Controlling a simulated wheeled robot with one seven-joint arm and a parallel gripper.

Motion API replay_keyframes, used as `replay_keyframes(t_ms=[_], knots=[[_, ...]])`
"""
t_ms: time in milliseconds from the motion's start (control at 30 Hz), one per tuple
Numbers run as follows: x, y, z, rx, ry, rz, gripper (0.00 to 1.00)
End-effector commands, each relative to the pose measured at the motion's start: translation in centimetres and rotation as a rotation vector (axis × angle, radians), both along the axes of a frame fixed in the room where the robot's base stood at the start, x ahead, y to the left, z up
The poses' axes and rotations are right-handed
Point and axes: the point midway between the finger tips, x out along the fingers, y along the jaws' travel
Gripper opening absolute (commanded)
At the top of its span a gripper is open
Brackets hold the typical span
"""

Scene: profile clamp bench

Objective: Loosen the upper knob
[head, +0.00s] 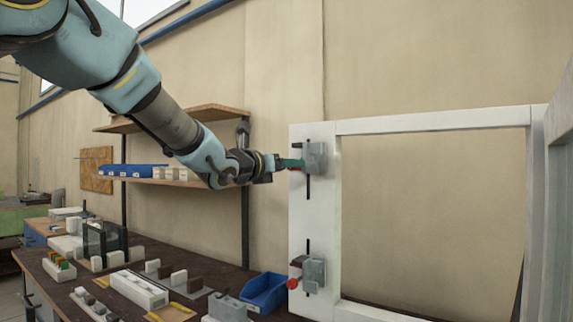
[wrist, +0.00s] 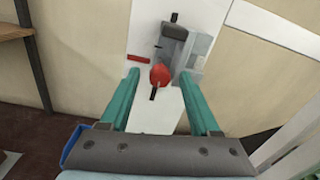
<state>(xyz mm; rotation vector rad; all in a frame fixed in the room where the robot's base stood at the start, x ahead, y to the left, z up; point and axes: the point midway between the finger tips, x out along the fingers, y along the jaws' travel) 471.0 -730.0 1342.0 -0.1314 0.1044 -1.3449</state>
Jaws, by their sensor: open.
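The upper knob (wrist: 160,76) is red and round and sits on the upper grey clamp (head: 316,157) of the white frame. In the wrist view it appears between the fingertips of my gripper (wrist: 159,73), with a gap on each side. My gripper (head: 291,163) is open, with green fingers pointing at the upper clamp. In the head view the fingers mostly hide the upper knob. The grey clamp body (wrist: 196,46) also shows beyond the fingers in the wrist view. The lower knob (head: 292,284), also red, is on the lower clamp (head: 313,274), well below my gripper.
The white frame (head: 430,122) stands at the right. A wall shelf (head: 150,180) with blue bins is behind my arm. The bench below holds several blocks and trays, and a blue bin (head: 265,291) near the frame. The air around my gripper is mostly free.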

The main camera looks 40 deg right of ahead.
Motion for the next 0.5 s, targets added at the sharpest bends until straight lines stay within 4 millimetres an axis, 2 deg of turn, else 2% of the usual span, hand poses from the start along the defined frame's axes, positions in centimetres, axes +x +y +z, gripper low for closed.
replay_keyframes(t_ms=[133,500], knots=[[0.00,0.02,-0.03,0.000,0.001,0.000,0.62],[0.01,0.04,-0.03,0.000,0.001,0.000,0.20]])
